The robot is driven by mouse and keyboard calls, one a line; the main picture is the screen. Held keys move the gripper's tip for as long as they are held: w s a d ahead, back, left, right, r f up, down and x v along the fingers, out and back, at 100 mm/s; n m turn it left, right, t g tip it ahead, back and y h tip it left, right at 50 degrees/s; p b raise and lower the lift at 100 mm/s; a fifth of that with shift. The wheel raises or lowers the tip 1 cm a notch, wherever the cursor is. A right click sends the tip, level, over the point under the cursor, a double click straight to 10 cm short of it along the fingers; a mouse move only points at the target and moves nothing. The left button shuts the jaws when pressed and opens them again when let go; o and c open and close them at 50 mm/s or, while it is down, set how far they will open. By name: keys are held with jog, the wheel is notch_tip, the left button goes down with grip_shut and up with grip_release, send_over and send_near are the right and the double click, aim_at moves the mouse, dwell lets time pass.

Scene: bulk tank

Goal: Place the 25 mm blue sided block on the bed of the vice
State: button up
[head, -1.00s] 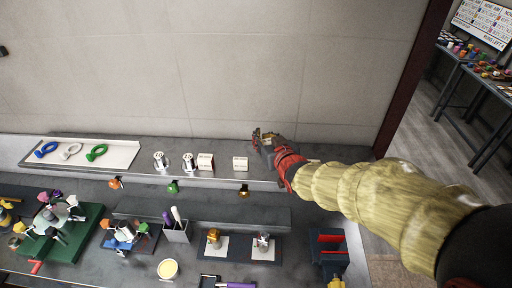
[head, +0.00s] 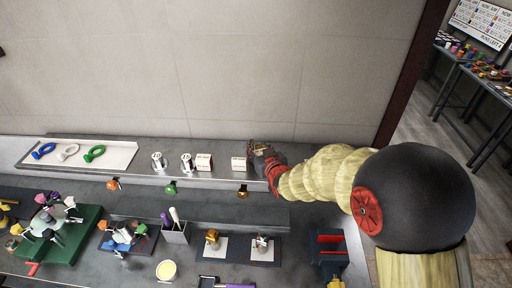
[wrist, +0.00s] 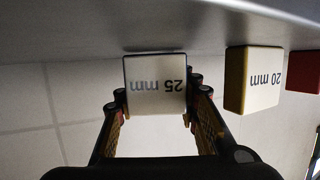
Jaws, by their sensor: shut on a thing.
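The 25 mm block (wrist: 155,86) shows in the wrist view, its pale face marked "25 mm" upside down, with thin dark edges; the blue of its sides is hard to make out. My gripper (wrist: 156,103) is shut on it, one finger at each side. In the head view my gripper (head: 262,156) is at the back ledge, right of the white-faced blocks, and hides the held block. I cannot tell whether the block touches the ledge. A dark fixture with red plates (head: 330,238), which looks like the vice, stands at the front right of the bench.
A yellow-sided 20 mm block (wrist: 253,80) stands close beside the held block; a red block (wrist: 303,70) is beyond it. Metal cylinders (head: 158,161) stand further left on the ledge (head: 300,150).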

jog(key=shift+f, duration=0.15)
jog(key=o, duration=0.9)
jog(key=shift+o, duration=0.9)
jog(key=shift+r, duration=0.25)
jog(key=v, duration=1.2)
jog(key=shift+f, duration=0.1)
